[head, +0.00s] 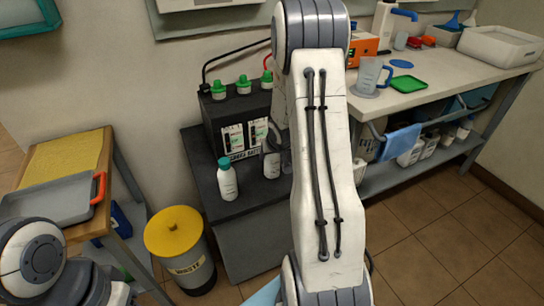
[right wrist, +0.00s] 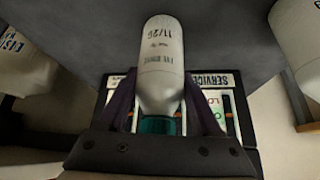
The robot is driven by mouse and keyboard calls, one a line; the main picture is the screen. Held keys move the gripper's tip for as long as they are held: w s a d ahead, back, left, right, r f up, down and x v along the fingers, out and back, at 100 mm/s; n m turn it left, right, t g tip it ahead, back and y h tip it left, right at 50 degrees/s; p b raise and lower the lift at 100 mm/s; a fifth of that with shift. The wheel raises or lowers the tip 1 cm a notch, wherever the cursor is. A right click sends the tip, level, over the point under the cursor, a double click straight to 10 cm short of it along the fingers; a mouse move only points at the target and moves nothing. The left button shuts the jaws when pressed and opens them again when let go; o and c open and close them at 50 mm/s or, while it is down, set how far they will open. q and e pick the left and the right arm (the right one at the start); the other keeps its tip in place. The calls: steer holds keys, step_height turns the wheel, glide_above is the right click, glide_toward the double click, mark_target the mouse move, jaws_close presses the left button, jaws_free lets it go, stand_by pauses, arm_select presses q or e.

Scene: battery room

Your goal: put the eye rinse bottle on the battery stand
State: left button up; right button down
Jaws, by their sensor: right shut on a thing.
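My right gripper (right wrist: 165,115) is shut on a white bottle (right wrist: 162,60) with a teal cap, its fingers on either side near the neck. The bottle has a date-like print, 11/26; its smaller print is unclear. In the head view a pale bottle-like shape (head: 271,165) beside my right arm seems to be this bottle, mostly hidden with the gripper. Whether it touches the dark battery stand (head: 250,194) cannot be told. Another white bottle (head: 228,182) with a teal cap stands upright on the stand, left of my arm. My left gripper is out of view.
A black battery (head: 219,112) with green caps stands at the back of the stand. A yellow-lidded bin (head: 174,232) is left of it. A wooden table with a grey tray (head: 45,200) is far left. A cluttered bench (head: 440,82) is at right.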

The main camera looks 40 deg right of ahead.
steer(key=shift+f, duration=0.15)
steer(key=shift+c, duration=0.3)
jaws_free()
